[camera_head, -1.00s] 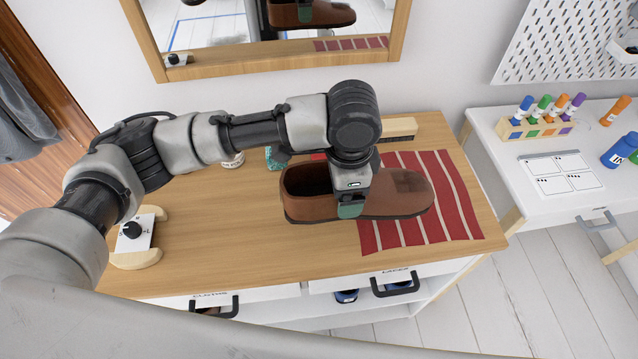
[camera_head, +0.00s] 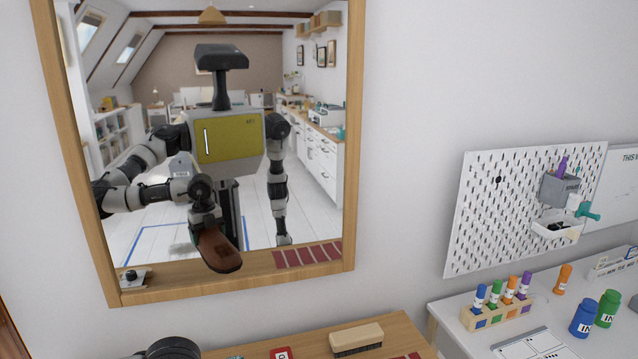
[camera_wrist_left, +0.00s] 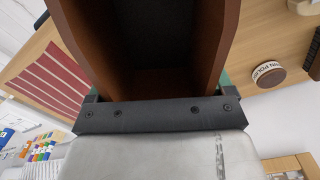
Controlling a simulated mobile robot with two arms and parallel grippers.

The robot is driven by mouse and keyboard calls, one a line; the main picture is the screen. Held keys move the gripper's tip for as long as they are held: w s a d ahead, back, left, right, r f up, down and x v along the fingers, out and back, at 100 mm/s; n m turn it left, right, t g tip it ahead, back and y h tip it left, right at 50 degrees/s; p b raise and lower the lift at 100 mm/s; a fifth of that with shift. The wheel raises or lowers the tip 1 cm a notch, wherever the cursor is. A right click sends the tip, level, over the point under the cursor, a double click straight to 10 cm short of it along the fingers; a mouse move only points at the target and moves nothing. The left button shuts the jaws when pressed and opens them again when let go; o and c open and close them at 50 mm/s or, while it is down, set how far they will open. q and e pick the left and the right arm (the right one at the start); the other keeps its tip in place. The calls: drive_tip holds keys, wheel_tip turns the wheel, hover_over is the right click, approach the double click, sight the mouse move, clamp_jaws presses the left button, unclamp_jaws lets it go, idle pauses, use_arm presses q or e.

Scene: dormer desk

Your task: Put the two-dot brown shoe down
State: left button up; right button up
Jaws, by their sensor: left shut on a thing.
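The brown shoe (camera_wrist_left: 205,35) fills the upper middle of the left wrist view, its dark opening facing the camera. My left gripper (camera_wrist_left: 155,105) is shut on its edge, at the bottom of the opening. In the head view the shoe shows only as a reflection in the mirror, hanging from my left gripper; its dots cannot be made out. The red striped mat (camera_wrist_left: 48,80) lies on the wooden dresser top (camera_wrist_left: 225,65), left of the shoe in the wrist view. My right gripper is not seen directly; the mirror shows that arm hanging down.
A wood-framed mirror (camera_head: 350,150) stands behind the dresser. A brush (camera_head: 356,339) and a red item (camera_head: 281,353) lie near its back edge. A round polish tin (camera_wrist_left: 268,74) is right of the shoe in the wrist view. A white desk (camera_head: 450,318) with markers and bottles stands at right.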

use_arm(q)
drive_tip(key=shift+s+a+n, duration=0.45)
drive_tip(key=shift+a+n, duration=0.25)
drive_tip(key=shift+w, duration=0.1)
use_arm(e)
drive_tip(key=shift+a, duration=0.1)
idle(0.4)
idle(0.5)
